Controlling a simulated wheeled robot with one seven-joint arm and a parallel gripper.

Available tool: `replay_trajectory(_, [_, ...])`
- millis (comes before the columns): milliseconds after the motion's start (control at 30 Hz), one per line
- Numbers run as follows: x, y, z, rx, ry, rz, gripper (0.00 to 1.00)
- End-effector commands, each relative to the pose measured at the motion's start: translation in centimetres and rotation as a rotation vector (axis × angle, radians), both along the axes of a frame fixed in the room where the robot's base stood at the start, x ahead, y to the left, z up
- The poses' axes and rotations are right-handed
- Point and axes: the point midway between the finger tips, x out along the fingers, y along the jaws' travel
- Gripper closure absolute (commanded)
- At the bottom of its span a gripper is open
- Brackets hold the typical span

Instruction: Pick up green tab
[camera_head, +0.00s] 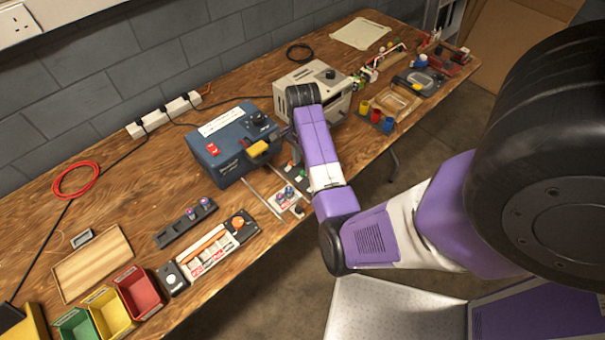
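A small green piece (304,178), which may be the green tab, shows on a dark strip on the workbench, just left of my forearm. It is too small to make out clearly. My gripper (295,156) is mostly hidden by my wrist and forearm, between the blue box and the beige box. Only a dark part of it shows, above the dark strip. I cannot tell whether its fingers are open or shut, or whether they touch anything.
A blue box (230,142) with a yellow part stands left of my wrist, and a beige box (325,78) stands behind it. A small white board (284,199) lies in front. Red, yellow and green bins (140,292) stand at the front left. Bare wood (120,205) is free at left.

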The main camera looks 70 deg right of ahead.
Motion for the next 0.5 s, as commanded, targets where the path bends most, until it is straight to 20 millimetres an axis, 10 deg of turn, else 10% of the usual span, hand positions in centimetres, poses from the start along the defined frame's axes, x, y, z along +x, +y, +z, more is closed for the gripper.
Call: replay_trajectory(500, [0.3,0.2,-4.4,-0.001,0.001,0.002,0.6])
